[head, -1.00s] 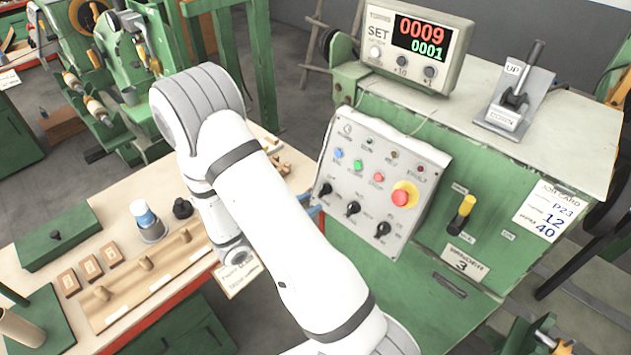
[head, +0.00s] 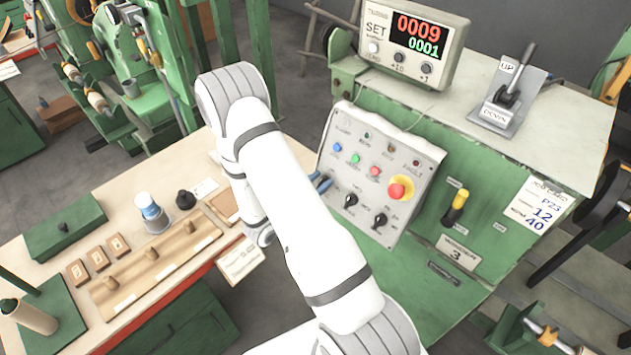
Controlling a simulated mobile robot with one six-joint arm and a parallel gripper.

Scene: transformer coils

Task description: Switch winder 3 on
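Winder 3 is the green machine on the right, with a "3" plate (head: 458,254) on its front. Its tilted grey control panel (head: 340,130) carries blue, green and red buttons, small lamps, a red stop button on yellow (head: 398,188) and black rotary knobs (head: 350,201). A yellow-tipped lever (head: 456,205) stands right of the panel. A small blue and dark part, seemingly my gripper (head: 322,182), shows beside the panel's lower left, over the leftmost knob's place. My arm hides most of it; contact and opening are unclear.
A black lever on an UP/DOWN plate (head: 507,95) stands on the machine top. A job card (head: 540,212) is on the front. The wooden bench (head: 190,165) at left holds a white-and-blue bottle (head: 150,212), a green box and wooden blocks.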

